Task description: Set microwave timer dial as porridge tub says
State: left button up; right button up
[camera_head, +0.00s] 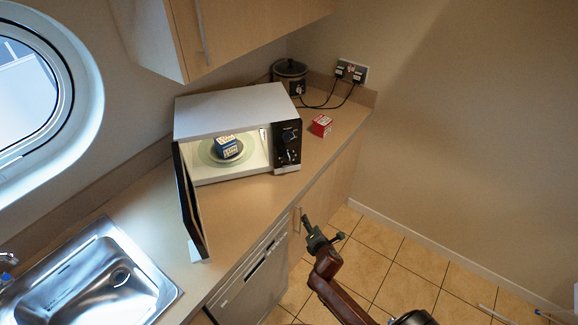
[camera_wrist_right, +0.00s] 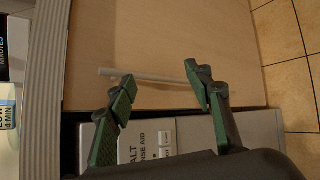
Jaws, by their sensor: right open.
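The white microwave (camera_head: 235,112) stands on the counter with its door (camera_head: 190,205) swung open to the left. Its black control panel (camera_head: 287,147), with round dials, is at its right side; the dial setting is too small to read. A small blue-and-white tub (camera_head: 227,147) sits on the turntable inside. At the left edge of the right wrist view, part of a label (camera_wrist_right: 8,118) reads "LOW" and "4 MIN", apparently on the tub. The panel's edge (camera_wrist_right: 3,48) there reads "MINUTES". My right gripper (camera_head: 322,231) is open and empty, below the counter's front edge. My left gripper is out of view.
A red box (camera_head: 321,125) lies right of the microwave. A dark cooker (camera_head: 290,75) and sockets (camera_head: 351,71) with cables are behind. The sink (camera_head: 95,280) is at left. In the wrist view, a cupboard handle (camera_wrist_right: 150,77) shows beyond my fingers.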

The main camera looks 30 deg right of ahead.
notch_tip(320, 180, up, 14)
jog(key=w+n+t+h, duration=0.1)
jog(key=w+n+t, duration=0.1)
jog(key=w+n, duration=0.1)
jog(key=n+t+b, duration=0.1)
jog(key=n+t, duration=0.3)
jog(key=n, duration=0.5)
send_near(290, 162)
jog(key=w, duration=0.2)
jog(key=x, duration=0.6)
jog(key=shift+w+d+b, duration=0.25)
jog(key=shift+d+b, duration=0.1)
jog(key=shift+w+d, duration=0.2)
jog(key=shift+w, duration=0.25)
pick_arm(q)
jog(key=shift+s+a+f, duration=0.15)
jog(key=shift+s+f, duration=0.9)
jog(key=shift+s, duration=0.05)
pick_arm(e)
jog(key=shift+r, duration=0.1)
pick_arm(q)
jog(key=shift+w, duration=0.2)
pick_arm(e)
jog(key=c, duration=1.2)
